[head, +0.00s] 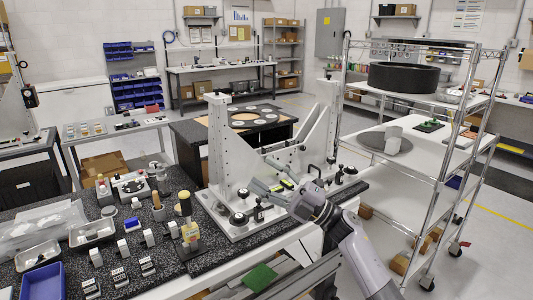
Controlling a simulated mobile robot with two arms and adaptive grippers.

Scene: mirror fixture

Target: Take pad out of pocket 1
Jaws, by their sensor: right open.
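The white mirror fixture (228,160), with upright brackets and a flat base, stands on the speckled black bench. Dark round parts (239,219) sit on its base near the front. I cannot tell which spot is pocket 1 or pick out the pad for sure. My right gripper (264,176) reaches in from the lower right, with its grey fingers spread apart and nothing seen between them. Its fingers are in front of the fixture, over or near the base; the exact gap cannot be told. My left gripper is not in view.
A wire shelf cart (415,170) stands at right, close to my right arm. Open floor lies beyond the cart.

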